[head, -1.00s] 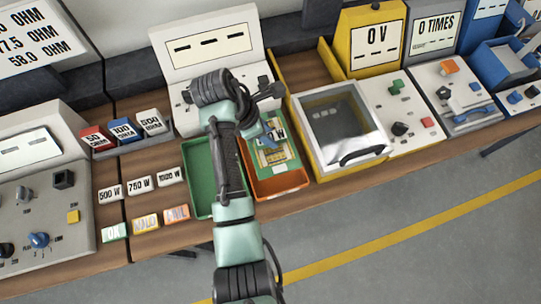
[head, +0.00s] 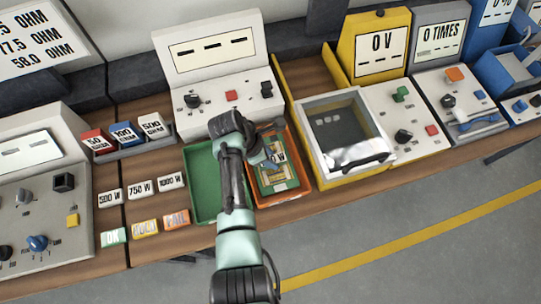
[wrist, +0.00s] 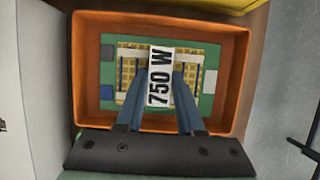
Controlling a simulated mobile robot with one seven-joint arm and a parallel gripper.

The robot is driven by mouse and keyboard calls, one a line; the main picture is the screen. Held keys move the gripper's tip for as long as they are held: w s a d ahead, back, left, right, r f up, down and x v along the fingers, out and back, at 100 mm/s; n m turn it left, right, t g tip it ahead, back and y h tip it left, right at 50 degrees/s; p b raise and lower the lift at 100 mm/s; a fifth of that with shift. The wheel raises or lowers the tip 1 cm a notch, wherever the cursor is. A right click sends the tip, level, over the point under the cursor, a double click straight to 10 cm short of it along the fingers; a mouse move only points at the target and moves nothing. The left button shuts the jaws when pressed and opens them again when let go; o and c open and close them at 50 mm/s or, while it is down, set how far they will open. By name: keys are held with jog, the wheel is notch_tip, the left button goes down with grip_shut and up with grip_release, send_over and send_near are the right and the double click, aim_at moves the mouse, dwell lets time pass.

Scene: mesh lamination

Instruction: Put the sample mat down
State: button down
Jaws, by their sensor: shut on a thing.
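The sample mat (head: 277,180) is a green board with a yellow mesh. It lies within the walls of the orange tray (head: 284,200). In the wrist view the mat (wrist: 206,100) sits inside the tray rim (wrist: 241,80), with a white "750 W" label upright across its middle. My gripper (head: 270,152) is over the tray, and in the wrist view my gripper (wrist: 160,78) has its two blue fingers on either side of the label, shut on the mat. I cannot tell whether the mat's underside touches the tray floor.
A green tray (head: 203,180) stands left of the orange one, partly behind my arm. A yellow-framed press with a clear lid (head: 345,135) stands close on the right. Label blocks (head: 140,189) lie on the left. A grey-white console (head: 215,75) stands behind.

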jog(key=shift+f, duration=0.15)
jog(key=c, duration=0.5)
grip_release()
